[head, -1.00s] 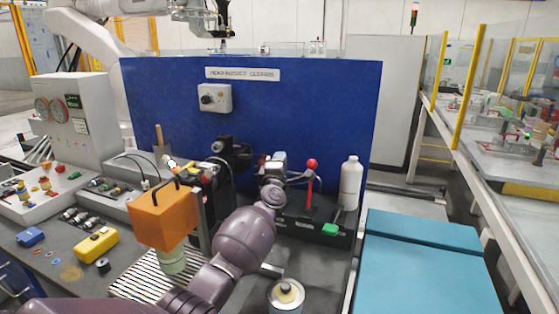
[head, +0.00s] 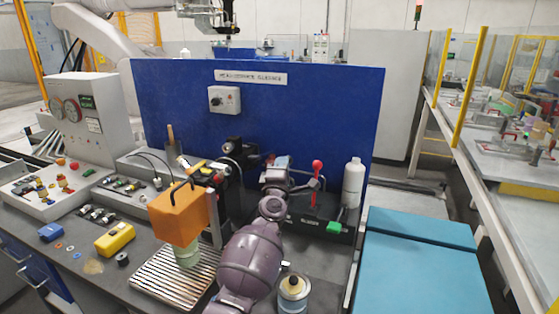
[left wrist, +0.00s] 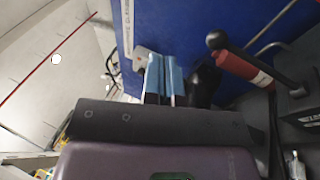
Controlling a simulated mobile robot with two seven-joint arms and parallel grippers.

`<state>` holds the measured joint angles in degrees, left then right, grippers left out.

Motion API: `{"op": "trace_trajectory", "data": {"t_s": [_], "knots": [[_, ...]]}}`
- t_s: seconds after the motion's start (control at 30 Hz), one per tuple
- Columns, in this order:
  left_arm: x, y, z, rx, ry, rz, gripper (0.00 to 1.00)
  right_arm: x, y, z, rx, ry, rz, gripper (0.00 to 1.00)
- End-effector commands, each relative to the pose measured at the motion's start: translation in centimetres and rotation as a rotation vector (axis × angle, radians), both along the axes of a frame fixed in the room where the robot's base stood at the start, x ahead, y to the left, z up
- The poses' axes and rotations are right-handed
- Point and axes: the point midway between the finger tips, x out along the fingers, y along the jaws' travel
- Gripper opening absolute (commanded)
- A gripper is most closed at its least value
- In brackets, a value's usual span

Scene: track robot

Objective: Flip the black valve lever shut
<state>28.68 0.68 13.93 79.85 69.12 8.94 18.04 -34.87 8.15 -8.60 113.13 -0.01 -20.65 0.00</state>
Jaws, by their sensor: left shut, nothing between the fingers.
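My left gripper (head: 280,161) is at the end of the purple arm, in front of the blue panel (head: 300,100). Its blue fingers (left wrist: 164,78) are together and empty in the left wrist view. A black fitting (head: 236,152) stands left of the gripper in the head view; I cannot clearly make out a lever on it. In the left wrist view a black knob and bar (left wrist: 216,41) and a red cylinder (left wrist: 245,69) are right of the fingers, with a visible gap. My right gripper is not in view.
A red-knobbed lever (head: 317,165) and white bottle (head: 352,183) stand right of my gripper. An orange box (head: 180,213) is left of my arm, above a ribbed mat (head: 150,284). A can (head: 293,290) stands close right of the arm. The teal surface (head: 420,260) is clear.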

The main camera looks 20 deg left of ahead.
Motion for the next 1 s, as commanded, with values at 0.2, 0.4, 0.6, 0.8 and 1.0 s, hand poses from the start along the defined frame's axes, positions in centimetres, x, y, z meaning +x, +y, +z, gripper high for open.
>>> {"op": "trace_trajectory", "data": {"t_s": [0.2,0.4,0.6,0.8,1.0], "knots": [[-2.2,-0.5,0.8,-0.002,0.001,0.001,0.0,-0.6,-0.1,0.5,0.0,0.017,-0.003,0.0],[-2.9,-0.7,1.0,0.001,0.0,0.001,0.0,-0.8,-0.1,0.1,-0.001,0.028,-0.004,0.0],[-3.0,-0.7,1.0,0.001,0.0,0.002,0.0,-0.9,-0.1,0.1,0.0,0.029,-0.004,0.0],[-2.9,-0.7,1.0,0.001,0.0,0.002,0.0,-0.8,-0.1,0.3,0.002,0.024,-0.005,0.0],[-3.5,-0.8,0.6,0.041,0.013,-0.013,0.0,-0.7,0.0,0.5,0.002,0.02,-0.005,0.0]]}}
